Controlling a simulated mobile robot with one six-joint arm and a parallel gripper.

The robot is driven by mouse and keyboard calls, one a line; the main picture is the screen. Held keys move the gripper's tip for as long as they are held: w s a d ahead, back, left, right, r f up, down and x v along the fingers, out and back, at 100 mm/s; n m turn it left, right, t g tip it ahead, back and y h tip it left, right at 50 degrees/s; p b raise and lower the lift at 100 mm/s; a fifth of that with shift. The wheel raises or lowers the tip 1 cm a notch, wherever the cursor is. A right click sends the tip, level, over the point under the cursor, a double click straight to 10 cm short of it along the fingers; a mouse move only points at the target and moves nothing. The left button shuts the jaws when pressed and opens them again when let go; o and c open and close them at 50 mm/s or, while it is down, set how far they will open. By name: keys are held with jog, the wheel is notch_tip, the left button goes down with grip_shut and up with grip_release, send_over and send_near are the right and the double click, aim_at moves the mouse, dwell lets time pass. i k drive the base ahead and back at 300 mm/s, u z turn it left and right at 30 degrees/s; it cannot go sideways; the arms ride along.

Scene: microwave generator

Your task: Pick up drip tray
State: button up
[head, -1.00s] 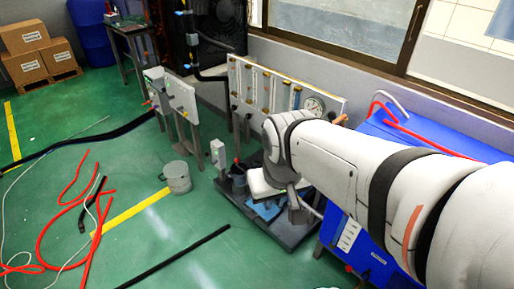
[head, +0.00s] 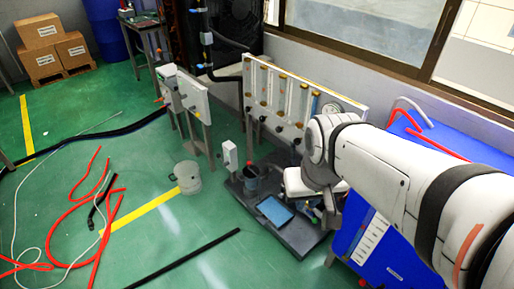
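A small, flat blue rectangle with a dark rim, which looks like the drip tray (head: 274,211), lies on a dark grey platform (head: 290,238) on the floor in the head view. My arm reaches in from the right. My gripper (head: 322,211) is over the right part of the platform, to the right of the blue tray and apart from it in the picture. The wrist hides much of the gripper, and its fingers are too small to read. The tray's whole top shows.
On the platform a dark pot (head: 251,181) and a small white box on a post (head: 230,155) stand left of the tray. A grey bucket (head: 188,178) is on the floor further left. A blue cabinet (head: 385,245) stands right, a gauge panel (head: 290,97) behind. Hoses lie on the left floor.

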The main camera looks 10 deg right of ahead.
aim_at(278, 214)
jog(key=i, duration=0.85)
jog(key=z, duration=0.05)
